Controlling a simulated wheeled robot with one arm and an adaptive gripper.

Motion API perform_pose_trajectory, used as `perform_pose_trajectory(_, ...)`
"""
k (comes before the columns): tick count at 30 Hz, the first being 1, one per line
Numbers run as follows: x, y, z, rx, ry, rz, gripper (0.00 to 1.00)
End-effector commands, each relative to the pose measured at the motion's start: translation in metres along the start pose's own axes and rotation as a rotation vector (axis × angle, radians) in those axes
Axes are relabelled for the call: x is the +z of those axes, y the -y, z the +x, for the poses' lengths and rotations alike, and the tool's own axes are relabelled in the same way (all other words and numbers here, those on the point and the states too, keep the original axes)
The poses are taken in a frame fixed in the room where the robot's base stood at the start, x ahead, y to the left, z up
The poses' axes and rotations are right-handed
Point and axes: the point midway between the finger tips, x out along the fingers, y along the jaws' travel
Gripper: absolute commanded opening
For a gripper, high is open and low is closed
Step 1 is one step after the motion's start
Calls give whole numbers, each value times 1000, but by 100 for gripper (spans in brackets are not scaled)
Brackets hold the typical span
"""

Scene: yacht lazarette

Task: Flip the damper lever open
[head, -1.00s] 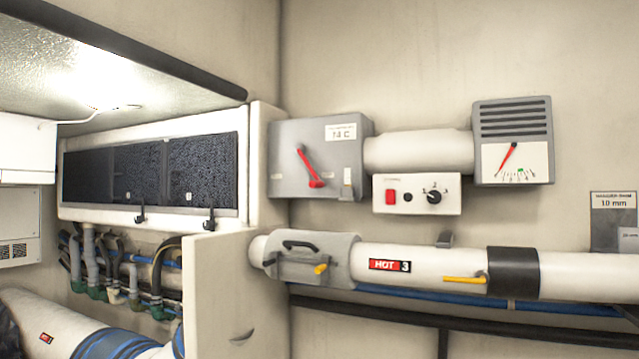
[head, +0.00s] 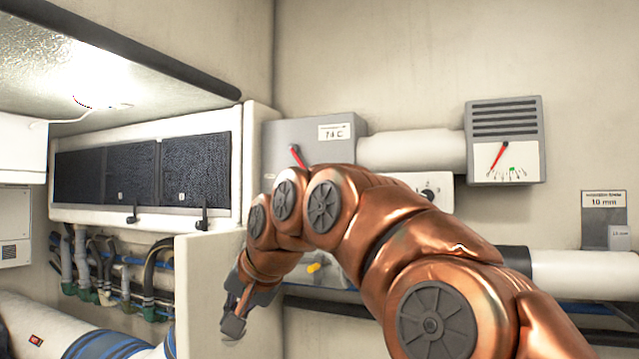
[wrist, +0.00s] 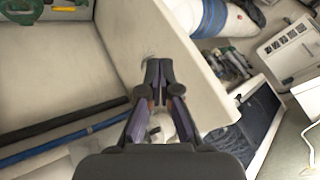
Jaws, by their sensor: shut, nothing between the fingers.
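A red lever (head: 297,156) is on the grey box (head: 285,138) with the 74 C label, its upper end pointing up-left and its lower end hidden behind my arm. A yellow lever end (head: 313,268) shows below my arm, on the grey fitting of the white pipe. The pictures do not tell which of them is the damper lever. My gripper (head: 235,322) hangs low in front of the white partition, left of and below both levers. In the wrist view my gripper (wrist: 158,70) is shut and empty, its fingertips over the pale partition.
The white partition (head: 205,290) stands close to my gripper. Dark grille panels (head: 130,172) with hooks and several hoses are to the left. A gauge box (head: 505,140) is at upper right. My arm covers much of the HOT pipe (head: 585,275). Blue and black lines (wrist: 60,130) show in the wrist view.

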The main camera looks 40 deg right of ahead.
Motion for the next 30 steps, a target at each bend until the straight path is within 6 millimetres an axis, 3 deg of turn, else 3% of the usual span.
perform_pose_trajectory(6,-72,8,-34,-88,-138,161,0)
perform_pose_trajectory(15,-159,-5,-92,-210,-320,396,0)
perform_pose_trajectory(24,-226,-42,-155,-336,-500,637,0)
perform_pose_trajectory(30,-253,-72,-191,-407,-600,769,0)
